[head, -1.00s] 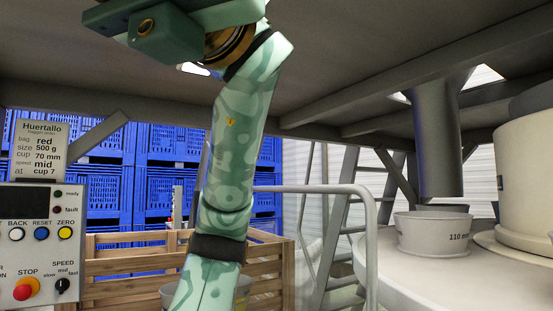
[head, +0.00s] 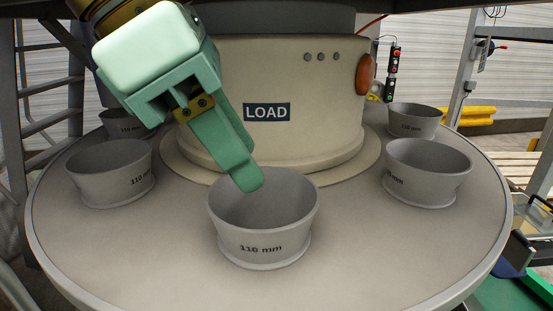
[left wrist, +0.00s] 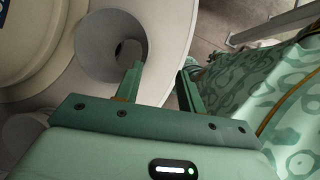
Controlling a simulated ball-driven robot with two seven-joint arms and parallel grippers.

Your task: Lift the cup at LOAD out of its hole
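The cup at LOAD (head: 264,247) is a grey, tapered, open-topped cup marked "110 mm". It sits upright in the round table (head: 170,235), in front of the LOAD sign (head: 267,112). My left gripper (head: 247,180) comes down from the upper left, and its fingertip overlaps the cup's back rim. In the left wrist view my left gripper (left wrist: 162,72) is open, its two fingers apart with nothing between them. One finger overlaps the rim of the cup (left wrist: 92,45); I cannot tell whether it touches. My right gripper is not in view.
Other grey cups sit around the table, at left (head: 108,178), at right (head: 425,170) and farther back (head: 413,121). The cream central housing (head: 330,90) stands close behind the LOAD cup. The table top in front of the cup is clear.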

